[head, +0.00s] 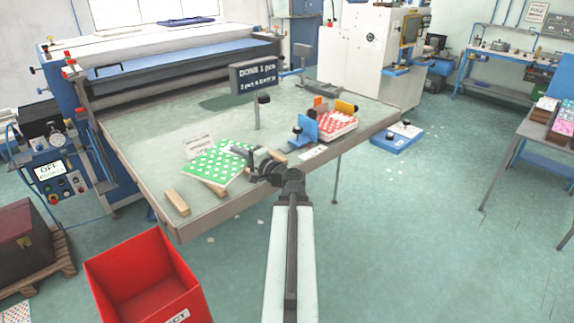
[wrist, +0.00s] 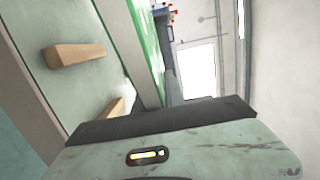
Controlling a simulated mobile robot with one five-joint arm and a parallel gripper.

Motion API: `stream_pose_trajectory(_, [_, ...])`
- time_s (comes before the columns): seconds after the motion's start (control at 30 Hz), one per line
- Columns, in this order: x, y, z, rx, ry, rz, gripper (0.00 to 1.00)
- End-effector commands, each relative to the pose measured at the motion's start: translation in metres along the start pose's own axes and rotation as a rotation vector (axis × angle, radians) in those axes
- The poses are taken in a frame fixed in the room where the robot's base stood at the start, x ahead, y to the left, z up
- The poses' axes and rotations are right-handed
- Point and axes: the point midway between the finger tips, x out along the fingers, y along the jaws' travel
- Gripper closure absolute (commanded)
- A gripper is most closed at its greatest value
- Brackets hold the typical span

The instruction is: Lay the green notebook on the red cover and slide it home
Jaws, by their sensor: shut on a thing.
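The green notebook (head: 213,163) has white dots and lies flat or nearly so over the near part of the table. In the wrist view its green face and pale edge (wrist: 146,45) run up from the jaws. My gripper (head: 258,163) is shut on its right edge. The jaw tips are partly hidden. The red cover (head: 338,123), with a white pattern, tops a stack farther back to the right, between a blue stop (head: 306,127) and orange and yellow stops (head: 345,107). The notebook is apart from it.
Wooden blocks lie on the table (head: 140,155), one near the front edge (head: 177,202) and one by my gripper (head: 279,157). A sign on a post (head: 254,77) stands behind. A red bin (head: 145,280) is on the floor. The table between notebook and stack is mostly clear.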

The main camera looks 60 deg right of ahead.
Motion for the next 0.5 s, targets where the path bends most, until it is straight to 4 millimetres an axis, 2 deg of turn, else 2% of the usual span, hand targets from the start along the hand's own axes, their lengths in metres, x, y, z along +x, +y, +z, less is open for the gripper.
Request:
stream_pose_trajectory(0.17, [0.001,0.0,0.001,0.001,-0.002,-0.001,1.0])
stream_pose_trajectory(0.27, [-0.004,0.008,-0.01,0.001,0.02,-0.001,1.0])
stream_pose_trajectory(0.37, [-0.019,0.026,-0.037,0.002,0.076,-0.001,1.0])
stream_pose_trajectory(0.5, [-0.053,0.056,-0.091,0.002,0.193,-0.001,1.0])
